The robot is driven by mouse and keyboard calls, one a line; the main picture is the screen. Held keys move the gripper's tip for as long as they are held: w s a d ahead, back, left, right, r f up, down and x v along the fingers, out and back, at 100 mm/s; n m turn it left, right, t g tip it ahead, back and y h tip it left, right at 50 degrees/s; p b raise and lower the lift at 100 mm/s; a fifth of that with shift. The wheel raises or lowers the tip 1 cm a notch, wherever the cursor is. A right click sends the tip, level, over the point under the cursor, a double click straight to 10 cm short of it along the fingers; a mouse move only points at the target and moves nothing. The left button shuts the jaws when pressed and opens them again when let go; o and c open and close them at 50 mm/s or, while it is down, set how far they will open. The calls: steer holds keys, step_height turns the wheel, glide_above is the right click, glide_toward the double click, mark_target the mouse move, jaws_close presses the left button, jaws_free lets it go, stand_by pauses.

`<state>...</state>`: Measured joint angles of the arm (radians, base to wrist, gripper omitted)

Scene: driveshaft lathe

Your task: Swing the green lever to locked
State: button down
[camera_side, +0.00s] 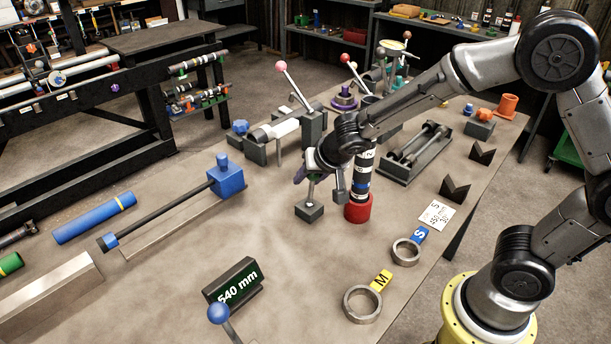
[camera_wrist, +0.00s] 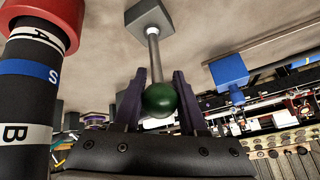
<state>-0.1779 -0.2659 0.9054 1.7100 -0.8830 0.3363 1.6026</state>
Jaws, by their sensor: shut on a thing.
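The green lever has a round dark green knob (camera_wrist: 160,99) on a thin metal rod (camera_wrist: 153,48) that rises from a small grey block (camera_wrist: 148,15). In the side view this block (camera_side: 309,212) sits on the bench, and the short rod above it looks close to upright. The knob is hidden there behind my gripper (camera_side: 300,174). In the wrist view the two purple fingers of my gripper (camera_wrist: 160,80) stand on either side of the green knob and are shut on it. No locked mark is readable in these views.
A dark banded column in a red collar (camera_side: 358,208) stands close to the right of the lever. A blue-ended fixture (camera_side: 227,182) lies to the left. A 540 mm sign (camera_side: 235,282) and metal rings (camera_side: 362,304) are in front. Bare bench lies between.

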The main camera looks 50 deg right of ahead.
steer(key=shift+s+t, duration=1.35)
steer(key=shift+t, duration=0.65)
steer(key=shift+s+f, duration=0.15)
steer(key=shift+c, duration=2.3)
jaws_free()
steer(key=v, duration=1.3)
steer(key=shift+s, duration=0.4)
steer(key=shift+a, duration=0.15)
